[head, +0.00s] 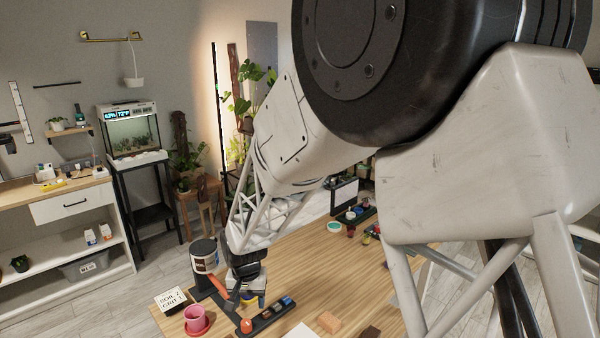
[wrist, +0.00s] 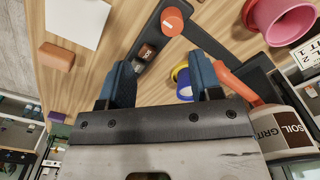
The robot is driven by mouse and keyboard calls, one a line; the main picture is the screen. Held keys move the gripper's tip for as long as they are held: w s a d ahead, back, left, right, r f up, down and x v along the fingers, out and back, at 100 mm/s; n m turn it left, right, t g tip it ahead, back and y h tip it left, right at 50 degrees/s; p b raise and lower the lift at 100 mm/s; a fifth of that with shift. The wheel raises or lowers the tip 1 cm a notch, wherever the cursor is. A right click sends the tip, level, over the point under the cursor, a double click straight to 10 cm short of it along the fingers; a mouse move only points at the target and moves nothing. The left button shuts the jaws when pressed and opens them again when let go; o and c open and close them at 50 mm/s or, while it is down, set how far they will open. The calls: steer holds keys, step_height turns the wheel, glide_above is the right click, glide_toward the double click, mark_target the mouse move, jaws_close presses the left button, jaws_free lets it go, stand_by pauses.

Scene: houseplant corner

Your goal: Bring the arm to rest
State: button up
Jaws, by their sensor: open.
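My gripper (wrist: 160,75) is open, with its two dark blue fingers spread apart over the wooden table (head: 300,262). Nothing shows held between the fingers in the wrist view. My pale arm fills the upper right of the head view and hides much of the table's right side.
A soil and grit tub (head: 204,256), a lettered card (head: 171,299) and a pink pot (head: 196,320) stand left of my gripper. A black tray (head: 267,318) lies close by. An orange handle (wrist: 236,82) shows right of the fingers. An orange-brown block (head: 329,322) lies farther right.

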steer(key=s+d+r+t, duration=0.1)
steer(key=s+d+r, duration=0.4)
steer(key=d+r, duration=0.4)
steer(key=s+d+r, duration=0.5)
steer(key=d+r, duration=0.2)
steer(key=d, duration=0.4)
steer(key=s+d+r, duration=0.2)
steer(key=s+d, duration=0.4)
steer(key=s, duration=0.3)
steer(key=s+d+r+t, duration=0.1)
steer(key=s+d+r, duration=0.2)
steer(key=s+d, duration=0.4)
steer(key=shift+s+d+r+t, duration=0.2)
steer(key=shift+s+r+t, duration=0.15)
steer(key=shift+s, duration=1.15)
